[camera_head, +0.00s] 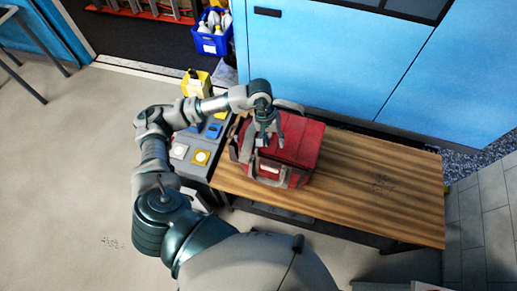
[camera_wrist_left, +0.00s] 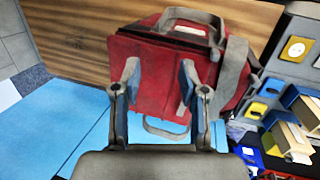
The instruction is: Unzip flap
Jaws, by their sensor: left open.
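A red bag (camera_head: 300,148) with grey handles and a grey strap sits at the left end of a wooden table. My left gripper (camera_head: 272,138) is over the bag's left part in the head view. In the left wrist view the red bag (camera_wrist_left: 150,72) fills the upper middle, and my open left gripper (camera_wrist_left: 160,75) has its two fingers apart in front of it with nothing held between them. I cannot tell whether the fingertips touch the bag. The flap's zipper cannot be made out. My right gripper is not in view.
The wooden table (camera_head: 385,190) is clear right of the bag. A grey unit (camera_head: 195,150) with blue and yellow items adjoins its left end. Blue cabinets (camera_head: 340,60) stand behind. A blue crate (camera_head: 212,40) with bottles is farther back.

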